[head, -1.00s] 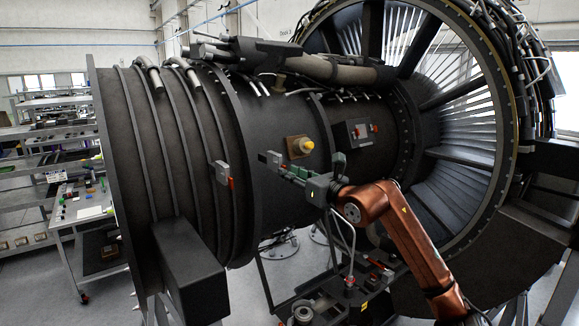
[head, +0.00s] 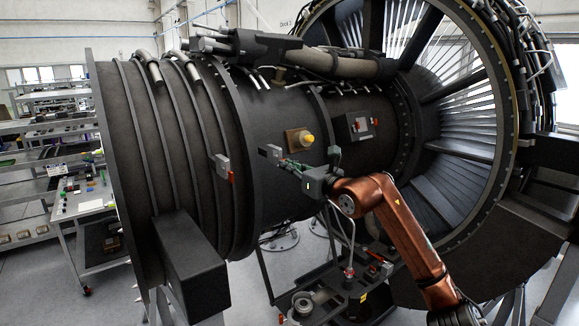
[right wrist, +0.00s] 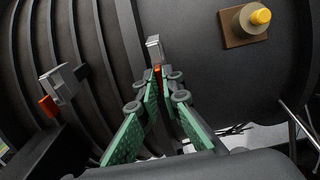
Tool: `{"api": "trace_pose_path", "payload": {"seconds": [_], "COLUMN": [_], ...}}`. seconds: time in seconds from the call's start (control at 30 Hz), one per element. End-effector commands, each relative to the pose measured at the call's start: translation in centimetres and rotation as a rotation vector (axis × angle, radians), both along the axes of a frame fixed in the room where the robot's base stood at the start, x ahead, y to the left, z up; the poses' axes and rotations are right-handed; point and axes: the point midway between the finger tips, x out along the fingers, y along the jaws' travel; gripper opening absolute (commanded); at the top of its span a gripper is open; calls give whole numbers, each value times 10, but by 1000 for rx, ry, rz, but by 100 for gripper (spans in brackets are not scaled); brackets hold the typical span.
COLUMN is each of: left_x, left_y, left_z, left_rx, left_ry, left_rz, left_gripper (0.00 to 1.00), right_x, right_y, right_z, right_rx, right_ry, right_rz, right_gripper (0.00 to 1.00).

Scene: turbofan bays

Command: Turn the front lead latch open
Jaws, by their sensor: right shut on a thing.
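A grey latch (head: 270,151) with a small red-orange handle (right wrist: 158,70) stands on the dark engine casing, just left of the yellow-capped fitting. My right gripper (head: 283,162) reaches it from the lower right. In the right wrist view its green fingers (right wrist: 160,80) are close together at the handle, shut on it, and cover most of it. A second grey latch (head: 222,162) sits further left on a casing flange. Its red handle (right wrist: 47,106) hangs at its lower end, apart from my gripper. The frames carry no label telling which latch is the front lead one. My left gripper is not in view.
A black block (head: 190,265) juts out at lower left. A cart (head: 340,298) stands below. The air before the casing is free.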

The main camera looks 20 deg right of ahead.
Motion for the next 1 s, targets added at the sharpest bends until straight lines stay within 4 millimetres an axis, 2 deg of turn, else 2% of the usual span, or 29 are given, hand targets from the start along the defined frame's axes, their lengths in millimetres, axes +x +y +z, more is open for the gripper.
{"api": "trace_pose_path", "payload": {"seconds": [0.27, 0.47, 1.0], "left_x": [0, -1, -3], "left_y": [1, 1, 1], "left_z": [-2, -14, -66], "left_rx": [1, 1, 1], "left_ry": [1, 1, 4], "left_rz": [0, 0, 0], "left_gripper": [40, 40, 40], "right_x": [0, 0, 1], "right_y": [-1, -1, -2], "right_z": [-1, -2, -3], "right_rx": [11, 78, 515], "right_ry": [4, 28, 184], "right_rz": [-1, -2, -1], "right_gripper": [0, 0, 0]}}
